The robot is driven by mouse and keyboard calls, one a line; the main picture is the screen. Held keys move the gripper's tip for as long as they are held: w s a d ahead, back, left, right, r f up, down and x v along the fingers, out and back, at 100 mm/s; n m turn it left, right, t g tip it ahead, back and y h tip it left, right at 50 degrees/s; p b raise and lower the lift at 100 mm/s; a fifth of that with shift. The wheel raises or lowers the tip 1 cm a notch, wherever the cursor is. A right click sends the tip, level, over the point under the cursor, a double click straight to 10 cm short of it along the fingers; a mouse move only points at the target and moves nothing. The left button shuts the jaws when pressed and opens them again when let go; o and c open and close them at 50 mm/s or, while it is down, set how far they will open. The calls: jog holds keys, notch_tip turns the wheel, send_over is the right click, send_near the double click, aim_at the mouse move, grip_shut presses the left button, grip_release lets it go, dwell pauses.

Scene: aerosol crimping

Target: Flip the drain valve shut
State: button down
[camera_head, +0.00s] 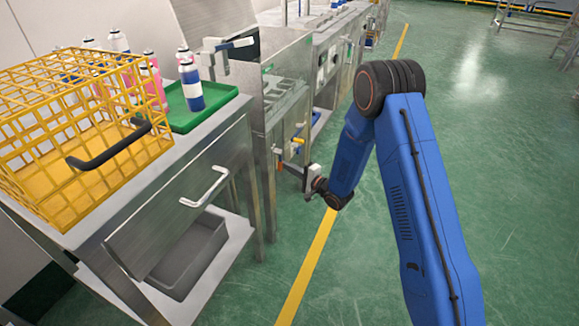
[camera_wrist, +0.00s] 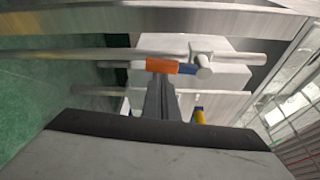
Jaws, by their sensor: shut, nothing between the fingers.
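The drain valve's orange lever (camera_wrist: 162,66) lies roughly level across the wrist view. It joins a blue part and a grey valve body (camera_wrist: 203,66) on its right. In the head view the orange lever (camera_head: 298,140) shows small on the front of the steel machine. My gripper (camera_wrist: 158,78) is shut and empty, its dark fingers pointing at the lever from below in the wrist view. The tips are very close to the lever; I cannot tell whether they touch it. In the head view my gripper (camera_head: 285,165) is low beside the machine's front, partly hard to make out.
A yellow and blue part (camera_wrist: 199,115) sits right of my fingers. Horizontal pipes (camera_wrist: 90,55) cross beside the valve. A steel cart (camera_head: 165,180) carries a yellow wire basket (camera_head: 70,120) and a green tray (camera_head: 200,110) with cans. Open green floor (camera_head: 500,160) lies to the right.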

jog(key=s+m, duration=0.1)
jog(key=m, duration=0.1)
jog(key=s+a+m+g, duration=0.1)
jog(key=m, duration=0.1)
jog(key=shift+s+r+h, duration=0.2)
jog(key=shift+s+h, duration=0.1)
jog(key=shift+h, duration=0.1)
jog(key=shift+m+g, duration=0.5)
jog(key=shift+m, duration=0.1)
jog(key=shift+s+a+r, duration=0.25)
jog(key=shift+s+r, duration=0.4)
jog(key=shift+r, duration=0.1)
jog(key=shift+s+a+r, duration=0.2)
jog(key=shift+s+r, duration=0.5)
jog(key=shift+r, duration=0.1)
jog(key=shift+s+a+r, duration=0.25)
jog(key=shift+s+r, duration=0.4)
jog(key=shift+r, duration=0.1)
jog(key=shift+a+r, duration=0.1)
jog(key=shift+r, duration=0.3)
send_near(281, 169)
jog(key=s+r, duration=0.1)
jog(key=s+d+r, duration=0.1)
jog(key=s, duration=0.1)
jog(key=shift+d+r, duration=0.35)
jog(key=shift+r, duration=0.05)
